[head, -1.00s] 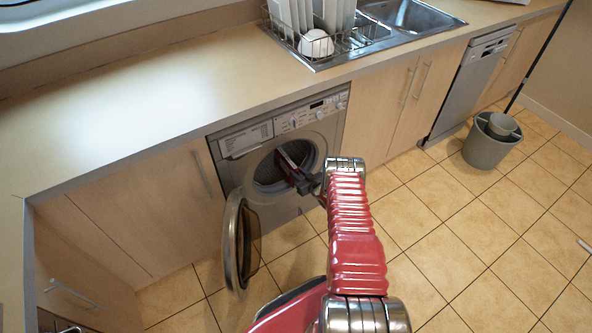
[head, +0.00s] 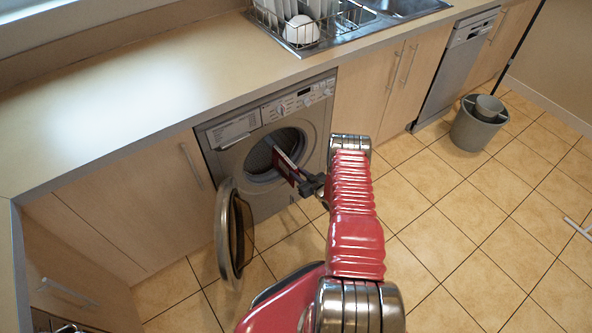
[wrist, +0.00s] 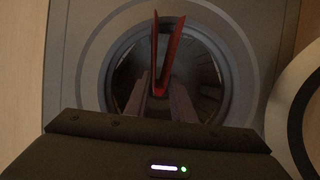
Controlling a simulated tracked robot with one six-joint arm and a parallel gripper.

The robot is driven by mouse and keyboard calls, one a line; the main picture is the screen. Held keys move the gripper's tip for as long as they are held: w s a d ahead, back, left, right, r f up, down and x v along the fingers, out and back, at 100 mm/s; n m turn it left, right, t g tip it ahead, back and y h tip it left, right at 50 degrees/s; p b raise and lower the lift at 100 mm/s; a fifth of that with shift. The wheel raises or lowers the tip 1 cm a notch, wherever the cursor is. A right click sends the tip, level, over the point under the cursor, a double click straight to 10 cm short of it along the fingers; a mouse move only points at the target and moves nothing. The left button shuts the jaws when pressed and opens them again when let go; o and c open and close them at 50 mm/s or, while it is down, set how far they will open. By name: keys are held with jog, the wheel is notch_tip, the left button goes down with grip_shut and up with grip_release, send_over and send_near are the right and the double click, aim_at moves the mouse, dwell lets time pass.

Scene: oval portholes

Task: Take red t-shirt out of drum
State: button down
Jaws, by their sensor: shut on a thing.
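The red t-shirt (head: 283,163) shows as a thin folded strip at the drum opening in the head view. In the wrist view the red t-shirt (wrist: 167,62) forms a narrow V, pinched at its lower end. My gripper (head: 296,175) is shut on it, in front of the washing machine. In the wrist view my gripper (wrist: 159,92) points straight at the opening. The drum (head: 257,158) is dark inside, and the far end of the shirt overlaps it. I cannot tell how much of the shirt is still inside.
The round washer door (head: 222,240) hangs open to the left of the opening; its ring (wrist: 283,120) shows at right in the wrist view. The counter (head: 120,110) overhangs above. A grey bucket (head: 470,135) stands far right. The tiled floor is clear between.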

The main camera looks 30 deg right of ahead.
jog(key=s, duration=1.8)
jog(key=shift+d, duration=0.25)
jog(key=shift+s, duration=0.15)
dwell(0.8)
